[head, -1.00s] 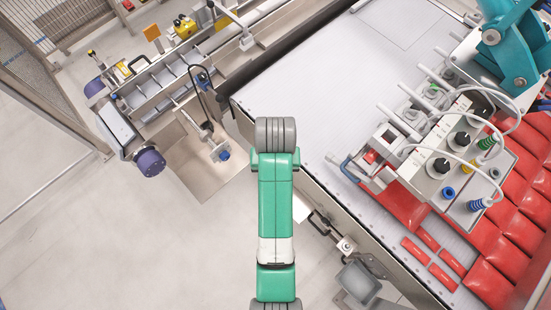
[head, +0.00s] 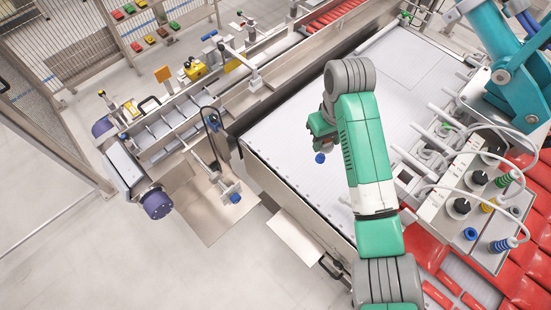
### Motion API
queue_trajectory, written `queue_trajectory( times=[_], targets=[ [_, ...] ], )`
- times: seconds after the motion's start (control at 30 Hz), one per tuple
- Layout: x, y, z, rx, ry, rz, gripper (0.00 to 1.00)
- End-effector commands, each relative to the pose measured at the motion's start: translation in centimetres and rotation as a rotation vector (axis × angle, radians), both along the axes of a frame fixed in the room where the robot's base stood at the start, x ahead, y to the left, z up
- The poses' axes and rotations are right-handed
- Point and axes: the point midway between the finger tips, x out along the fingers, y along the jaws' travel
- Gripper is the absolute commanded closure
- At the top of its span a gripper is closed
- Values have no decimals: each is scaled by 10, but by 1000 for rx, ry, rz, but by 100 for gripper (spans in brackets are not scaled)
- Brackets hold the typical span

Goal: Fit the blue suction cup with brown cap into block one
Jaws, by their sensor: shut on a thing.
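My gripper (head: 319,146) hangs at the end of my green and grey arm, above the white belt. It is shut on a small blue suction cup (head: 320,158), which shows just below it. The fingers are mostly hidden by the wrist, and I cannot see a brown cap. A white picker block (head: 458,206) stands at the right with black knobs on top, a blue ring (head: 470,234) and a blue striped cup (head: 502,245). Green and yellow cups are also on it. I cannot tell which block is block one.
A teal robot arm (head: 510,70) stands over the blocks at the upper right, with white hoses looping nearby. Red packs (head: 525,285) lie at the lower right. A metal side conveyor (head: 165,135) is at the left. The belt's middle is clear.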

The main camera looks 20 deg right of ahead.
Motion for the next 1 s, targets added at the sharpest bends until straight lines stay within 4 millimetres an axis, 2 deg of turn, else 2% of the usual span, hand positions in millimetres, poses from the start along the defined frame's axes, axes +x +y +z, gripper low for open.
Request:
queue_trajectory(
  times=[0.03, 0.2, 0.3, 0.4, 0.5, 0.6, 0.83, 1.0],
  targets=[
    [-10, -32, 6, -7, 2, -22, 74],
    [-53, -118, 22, -11, 11, -71, 74],
    [-81, -157, 28, -11, 18, -100, 74],
    [-104, -184, 33, -10, 22, -124, 74],
    [-119, -200, 36, -9, 24, -138, 74],
    [-125, -207, 37, -7, 25, -144, 74],
    [-126, -207, 35, -7, 25, -144, 74],
    [-126, -207, 24, -8, 25, -144, 74]
  ],
)
